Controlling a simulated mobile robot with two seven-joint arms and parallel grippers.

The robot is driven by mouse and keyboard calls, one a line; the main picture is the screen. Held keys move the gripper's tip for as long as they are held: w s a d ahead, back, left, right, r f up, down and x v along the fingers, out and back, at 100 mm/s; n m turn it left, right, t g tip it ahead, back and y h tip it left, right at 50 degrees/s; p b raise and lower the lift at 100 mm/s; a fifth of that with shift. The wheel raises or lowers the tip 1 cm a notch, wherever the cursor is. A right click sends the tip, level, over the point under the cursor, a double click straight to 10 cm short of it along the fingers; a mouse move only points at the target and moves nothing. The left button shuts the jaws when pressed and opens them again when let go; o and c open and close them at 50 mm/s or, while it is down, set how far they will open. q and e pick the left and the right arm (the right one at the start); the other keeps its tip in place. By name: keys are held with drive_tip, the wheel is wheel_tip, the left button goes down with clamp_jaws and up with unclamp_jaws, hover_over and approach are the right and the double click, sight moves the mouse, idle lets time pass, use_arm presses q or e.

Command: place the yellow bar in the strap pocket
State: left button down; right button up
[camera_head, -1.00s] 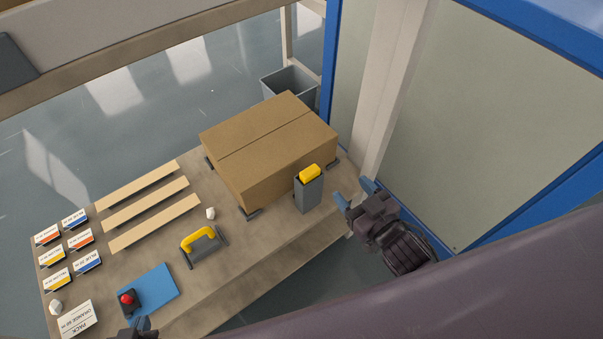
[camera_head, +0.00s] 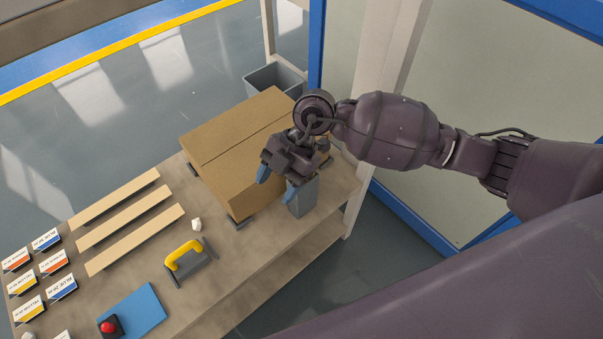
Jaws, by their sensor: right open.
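A grey upright box-shaped holder (camera_head: 304,199) stands at the front right of the table, beside the cardboard box. The yellow block that shows at its top in the earlier view is hidden now behind my right gripper. My right gripper (camera_head: 277,183) is open over the holder, with its blue fingertips pointing down and left; one fingertip overlaps the holder's left side in the picture. I cannot tell whether it touches. A yellow handle (camera_head: 183,255) on a grey base lies farther left on the table. Nothing is visibly labelled as the strap pocket. My left gripper is out of view.
A large closed cardboard box (camera_head: 215,150) stands just behind the holder. A grey bin (camera_head: 272,78) is beyond it. Wooden slats (camera_head: 130,219), label cards (camera_head: 47,240), a blue mat (camera_head: 140,305) and a red button (camera_head: 108,327) lie left. A post rises right of the table.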

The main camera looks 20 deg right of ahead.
drive_tip(key=w+d+m+t+h, duration=0.3)
drive_tip(key=w+d+h, duration=0.4)
drive_tip(key=w+d, duration=0.1)
drive_tip(key=f+b, duration=0.1)
drive_tip(key=f, duration=0.2)
drive_tip(key=f+b, duration=0.1)
drive_tip(key=shift+s+d+f+b, duration=0.1)
drive_tip(key=shift+d+f+b, duration=0.15)
drive_tip(key=shift+b, duration=0.05)
drive_tip(key=shift+f, duration=0.6)
drive_tip(key=f, duration=0.1)
drive_tip(key=f+b, duration=0.2)
drive_tip(key=shift+s+f+g, duration=0.3)
drive_tip(key=shift+s+f, duration=0.05)
drive_tip(key=shift+f, duration=0.35)
drive_tip(key=shift+w, duration=0.1)
drive_tip(key=shift+r, duration=0.15)
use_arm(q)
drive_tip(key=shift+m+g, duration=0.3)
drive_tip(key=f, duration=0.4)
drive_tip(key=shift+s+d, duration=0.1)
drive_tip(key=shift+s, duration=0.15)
use_arm(e)
drive_tip(key=c, duration=1.1)
